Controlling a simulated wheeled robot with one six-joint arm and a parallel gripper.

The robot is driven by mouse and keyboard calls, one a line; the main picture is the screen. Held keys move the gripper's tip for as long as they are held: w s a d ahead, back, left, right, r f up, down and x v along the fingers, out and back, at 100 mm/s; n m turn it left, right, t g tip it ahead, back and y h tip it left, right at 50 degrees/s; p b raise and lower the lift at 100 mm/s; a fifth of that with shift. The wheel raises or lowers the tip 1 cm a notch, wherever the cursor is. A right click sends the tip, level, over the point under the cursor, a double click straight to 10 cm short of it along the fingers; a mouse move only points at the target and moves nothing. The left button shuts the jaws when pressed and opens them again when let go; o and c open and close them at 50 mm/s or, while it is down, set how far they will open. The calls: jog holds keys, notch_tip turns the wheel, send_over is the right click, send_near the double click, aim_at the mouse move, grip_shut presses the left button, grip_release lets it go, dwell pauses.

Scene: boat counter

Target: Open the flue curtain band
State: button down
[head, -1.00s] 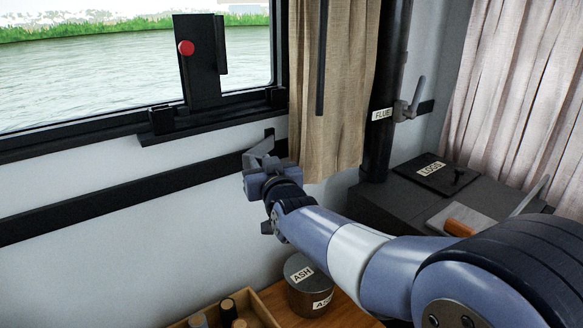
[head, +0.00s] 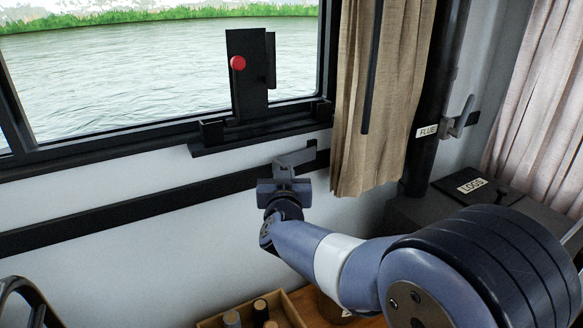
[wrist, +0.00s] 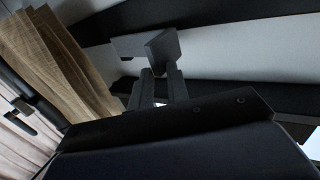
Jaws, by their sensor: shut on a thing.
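The flue curtain band (head: 300,157) shows as a grey angled flat piece on the wall rail, just left of the beige curtain (head: 375,115). My gripper (head: 283,174) is shut on its left end, in front of the wall. In the wrist view the two gripper fingers (wrist: 161,88) meet the grey piece (wrist: 162,46), against the white wall. The curtain hangs straight, with its lower edge beside the band and apart from my gripper. The black flue pipe (head: 432,110), with a FLUE label (head: 427,131), stands right of the curtain. The fingertips' contact is partly hidden in the head view.
A black rail (head: 130,213) runs along the wall. A wooden tray (head: 291,311) with several pegs lies below my arm. A LOGS-labelled lid (head: 472,186) lies at right.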

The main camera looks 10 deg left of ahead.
jog(key=p, duration=0.1)
jog(key=w+a+m+h+p, duration=0.1)
jog(key=p, duration=0.1)
jog(key=shift+a+r, duration=0.3)
jog(key=shift+r, duration=0.05)
jog(key=shift+a+t+p, duration=0.25)
jog(key=shift+t+p, duration=0.05)
jog(key=c, duration=1.8)
grip_release()
jog(key=shift+c, duration=0.2)
jog(key=o, duration=0.3)
jog(key=shift+w+a+f, duration=0.25)
jog(key=shift+w, duration=0.1)
jog(key=o, duration=0.9)
jog(key=shift+s+f, duration=0.1)
jog(key=shift+s, duration=0.05)
jog(key=s+d+b, duration=0.1)
jog(key=s+d, duration=0.1)
jog(key=s, duration=0.8)
jog(key=shift+s, duration=0.35)
